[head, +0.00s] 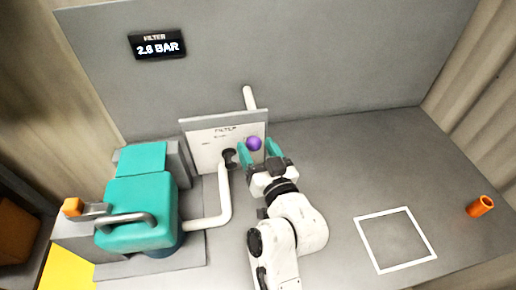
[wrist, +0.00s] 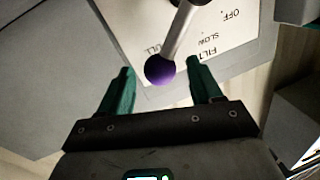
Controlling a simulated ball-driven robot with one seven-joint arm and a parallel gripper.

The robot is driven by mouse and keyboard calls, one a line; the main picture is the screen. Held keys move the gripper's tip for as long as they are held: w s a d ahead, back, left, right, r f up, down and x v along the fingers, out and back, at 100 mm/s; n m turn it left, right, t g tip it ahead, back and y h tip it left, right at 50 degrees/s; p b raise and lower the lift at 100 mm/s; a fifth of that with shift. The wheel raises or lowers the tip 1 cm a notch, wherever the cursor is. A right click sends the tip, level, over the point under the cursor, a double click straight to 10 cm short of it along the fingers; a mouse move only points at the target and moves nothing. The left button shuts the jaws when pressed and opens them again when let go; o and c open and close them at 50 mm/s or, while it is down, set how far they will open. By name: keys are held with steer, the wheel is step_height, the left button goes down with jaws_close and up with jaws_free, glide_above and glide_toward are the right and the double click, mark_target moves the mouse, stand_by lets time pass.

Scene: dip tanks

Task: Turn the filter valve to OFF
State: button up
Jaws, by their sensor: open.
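The filter valve has a purple ball knob (head: 254,143) on a lever from a dark hub (head: 228,158) on a white upright panel (head: 201,146). In the head view the knob is right of the hub and slightly above it. In the wrist view the metal lever (wrist: 180,32) ends in the knob (wrist: 160,69), beside the partly covered word "FULL"; "SLOW" and "OFF" (wrist: 232,14) are farther right. My gripper (head: 258,150) is open, with its teal fingers either side of the knob. In the wrist view gaps show between knob and both fingers.
White pipes (head: 224,195) run from the panel to a teal-lidded unit (head: 139,213) at left. A wall display (head: 157,44) reads about 2.8 BAR. A white square outline (head: 369,244) and an orange cylinder (head: 480,206) are at right. The bench between is clear.

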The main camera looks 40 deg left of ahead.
steer(key=shift+c, duration=0.2)
jaws_close()
stand_by(0.3)
